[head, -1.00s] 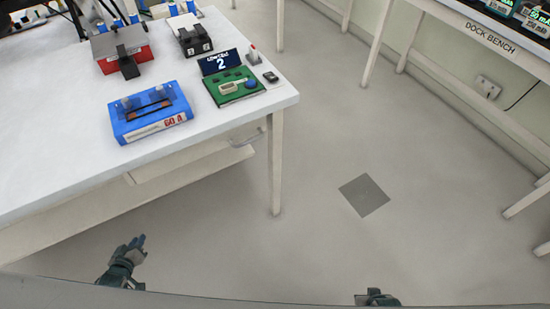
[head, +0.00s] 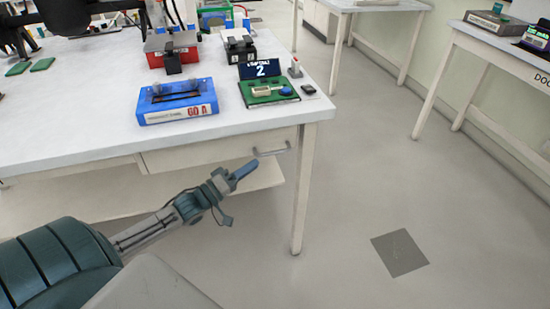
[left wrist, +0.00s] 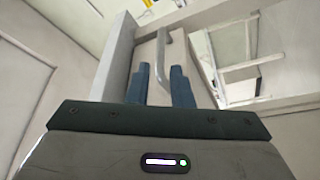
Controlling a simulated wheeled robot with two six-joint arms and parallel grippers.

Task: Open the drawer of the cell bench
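The cell bench (head: 80,125) is a white table, with a pale drawer (head: 215,150) under its top near the right corner. The drawer looks shut. Its metal bar handle (head: 271,151) is on the right part of the front. My left gripper (head: 245,171) is just below and left of the handle in the head view, fingers pointing towards it. In the left wrist view, its two blue fingers (left wrist: 161,88) are apart, with nothing between the tips. The handle (left wrist: 163,58) shows just beyond them; I cannot tell whether they touch it. My right gripper is out of view.
On the bench top stand a blue case (head: 178,101), a green board (head: 268,92) with a "2" sign, and a red box (head: 171,48). A bench leg (head: 303,190) stands right of the drawer. The floor (head: 350,200) to the right is open.

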